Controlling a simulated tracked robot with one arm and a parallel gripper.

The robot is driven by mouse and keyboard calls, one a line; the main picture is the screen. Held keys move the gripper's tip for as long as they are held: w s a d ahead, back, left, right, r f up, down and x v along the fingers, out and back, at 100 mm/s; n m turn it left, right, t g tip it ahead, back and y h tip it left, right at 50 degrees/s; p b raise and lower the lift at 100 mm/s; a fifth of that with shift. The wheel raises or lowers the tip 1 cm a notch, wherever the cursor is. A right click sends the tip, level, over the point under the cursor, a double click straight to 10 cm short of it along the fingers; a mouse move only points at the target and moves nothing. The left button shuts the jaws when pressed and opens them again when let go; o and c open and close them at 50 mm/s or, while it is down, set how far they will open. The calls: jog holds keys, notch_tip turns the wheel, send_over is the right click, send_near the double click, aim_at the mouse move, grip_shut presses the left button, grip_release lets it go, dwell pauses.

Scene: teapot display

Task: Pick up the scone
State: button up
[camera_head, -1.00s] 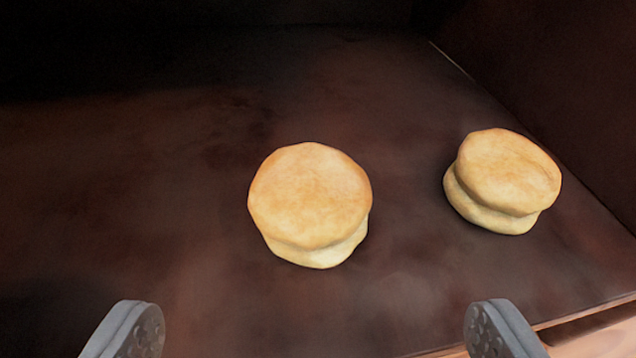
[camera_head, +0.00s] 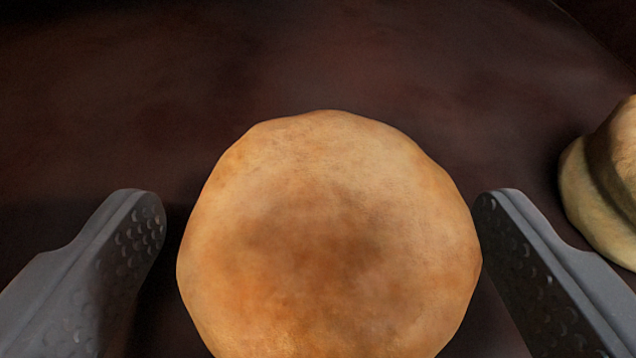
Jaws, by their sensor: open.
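A round golden-brown scone (camera_head: 330,240) fills the lower middle of the view, seen from above. My gripper (camera_head: 318,205) is open, with one grey dimpled finger on each side of the scone. A gap shows between the left finger and the scone. The right finger is very close to the scone's right edge; I cannot tell whether it touches. The scone's lower edge is cut off by the frame.
A second scone (camera_head: 602,190) sits at the right edge, partly cut off, just beyond the right finger. The dark brown surface (camera_head: 300,60) is bare behind the scones and at the left. A dark edge shows at the top right.

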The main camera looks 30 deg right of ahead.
jog(key=shift+s+d, duration=0.1)
jog(key=shift+d, duration=0.05)
jog(key=c, duration=1.1)
jog(key=shift+r, duration=0.1)
